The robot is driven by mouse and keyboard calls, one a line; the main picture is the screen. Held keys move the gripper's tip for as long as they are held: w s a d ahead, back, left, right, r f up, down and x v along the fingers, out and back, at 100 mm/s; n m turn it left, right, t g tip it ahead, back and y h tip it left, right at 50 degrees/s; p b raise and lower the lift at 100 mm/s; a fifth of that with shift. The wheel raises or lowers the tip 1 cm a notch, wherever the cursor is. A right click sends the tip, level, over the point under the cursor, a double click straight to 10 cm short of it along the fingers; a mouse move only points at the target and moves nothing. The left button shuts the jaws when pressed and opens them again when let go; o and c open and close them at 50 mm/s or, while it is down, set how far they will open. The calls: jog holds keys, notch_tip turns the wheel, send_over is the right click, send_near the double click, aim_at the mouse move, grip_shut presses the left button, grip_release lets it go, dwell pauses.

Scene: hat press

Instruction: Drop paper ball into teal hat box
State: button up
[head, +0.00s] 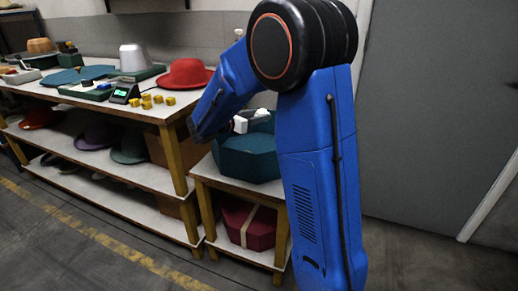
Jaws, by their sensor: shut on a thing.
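The teal hat box (250,164) is octagonal and stands on the small low table's top, partly behind my blue arm. My gripper (250,119) shows only in small part, at the box's top edge, to the right of my forearm's lower end. It is shut on a small white thing, apparently the paper ball (262,113). My arm hides part of the box's right side. I cannot tell whether the ball is above the opening or beyond the rim.
A long workbench (120,106) to the left carries a red hat (186,74), small yellow blocks (158,99) and a scale (122,93). More hats lie on its shelf. A dark red box (246,226) sits under the small table. The floor in front is clear.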

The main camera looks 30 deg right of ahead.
jog(key=shift+f, duration=2)
jog(key=o, duration=1.1)
notch_tip(320, 180, up, 10)
